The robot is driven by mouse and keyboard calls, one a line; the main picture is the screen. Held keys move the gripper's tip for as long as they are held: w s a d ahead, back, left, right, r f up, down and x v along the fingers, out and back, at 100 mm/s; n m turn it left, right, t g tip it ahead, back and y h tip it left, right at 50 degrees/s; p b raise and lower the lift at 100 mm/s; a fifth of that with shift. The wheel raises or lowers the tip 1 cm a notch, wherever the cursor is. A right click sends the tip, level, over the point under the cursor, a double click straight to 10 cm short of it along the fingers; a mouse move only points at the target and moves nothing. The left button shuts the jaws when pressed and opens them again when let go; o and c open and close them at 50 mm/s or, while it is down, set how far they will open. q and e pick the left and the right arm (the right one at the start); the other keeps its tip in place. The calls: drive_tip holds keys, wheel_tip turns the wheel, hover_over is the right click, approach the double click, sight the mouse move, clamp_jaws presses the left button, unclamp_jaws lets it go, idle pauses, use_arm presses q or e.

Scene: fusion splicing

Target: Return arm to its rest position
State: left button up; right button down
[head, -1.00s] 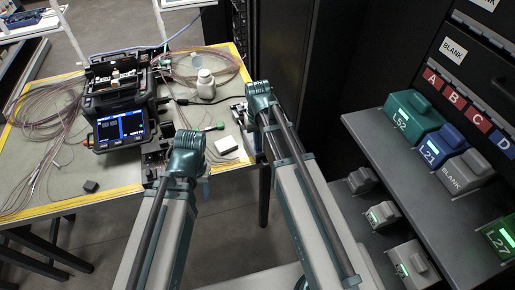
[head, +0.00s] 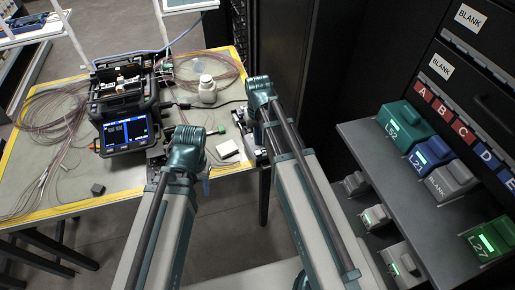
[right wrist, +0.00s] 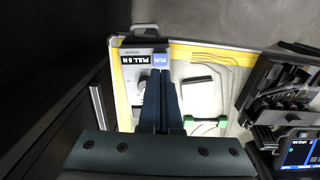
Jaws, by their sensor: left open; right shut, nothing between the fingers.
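My left arm (head: 187,152) reaches up from the bottom in the head view, its end over the table's front edge. My left gripper is mostly hidden behind that arm. My right arm (head: 262,92) reaches over the right end of the table, and hides its gripper in the head view. In the right wrist view my right gripper (right wrist: 160,75) has its two dark fingers together with nothing between them.
The black fusion splicer (head: 125,115), its screen lit, stands on the table (head: 120,180). A white bottle (head: 207,90), a pale square block (head: 227,147), a green part (head: 220,130) and loose fibre coils lie around it. A shelf (head: 400,180) with coloured cassettes stands at right.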

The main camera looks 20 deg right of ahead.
drive_tip(key=shift+r, duration=0.35)
drive_tip(key=shift+f, duration=0.1)
drive_tip(key=s+a+n+h, duration=0.1)
drive_tip(key=s+a+n, duration=0.2)
drive_tip(key=s+a, duration=0.7)
drive_tip(key=s, duration=0.4)
drive_tip(key=shift+s+a, duration=0.15)
drive_tip(key=shift+a, duration=0.1)
idle(2.3)
